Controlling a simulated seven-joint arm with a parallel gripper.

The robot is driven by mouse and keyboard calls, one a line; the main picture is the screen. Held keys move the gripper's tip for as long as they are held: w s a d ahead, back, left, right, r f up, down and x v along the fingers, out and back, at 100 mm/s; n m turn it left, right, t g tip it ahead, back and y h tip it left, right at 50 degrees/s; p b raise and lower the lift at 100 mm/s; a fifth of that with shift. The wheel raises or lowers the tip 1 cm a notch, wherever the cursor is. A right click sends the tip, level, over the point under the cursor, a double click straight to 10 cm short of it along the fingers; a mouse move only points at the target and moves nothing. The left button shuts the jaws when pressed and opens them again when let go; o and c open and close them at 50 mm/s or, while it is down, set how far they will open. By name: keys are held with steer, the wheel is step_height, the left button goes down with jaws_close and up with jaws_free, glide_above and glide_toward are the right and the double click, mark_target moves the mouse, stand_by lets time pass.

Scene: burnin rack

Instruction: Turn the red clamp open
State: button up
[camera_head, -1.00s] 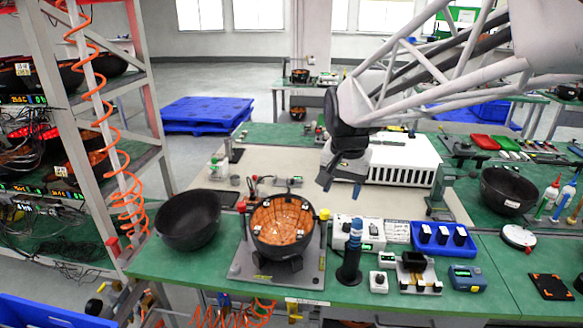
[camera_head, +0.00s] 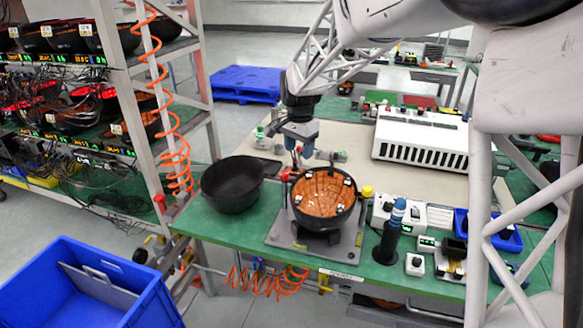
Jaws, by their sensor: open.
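A black bowl with an orange lining (camera_head: 322,195) sits in a grey fixture (camera_head: 290,237) near the front of the green table. The red clamp (camera_head: 285,176) is a small red part at the upper left of this bowl's rim; whether it is turned open or closed is too small to tell. My gripper (camera_head: 300,148) has blue fingers and points down just above and behind the clamp. It is open and appears empty. It partly covers the area behind the bowl, and I cannot tell whether a finger touches the clamp.
A yellow knob (camera_head: 366,191) stands at the right of the fixture. An empty black bowl (camera_head: 232,186) stands to the left. A dark cylinder with a blue top (camera_head: 391,235) and small devices stand to the right. A blue bin (camera_head: 85,290) is at lower left, near the rack.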

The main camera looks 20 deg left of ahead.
glide_above(284, 173)
step_height(284, 173, down, 3)
steer(key=shift+r, duration=0.2)
steer(key=shift+f, duration=0.1)
steer(key=shift+f, duration=3.8)
steer(key=c, duration=0.9)
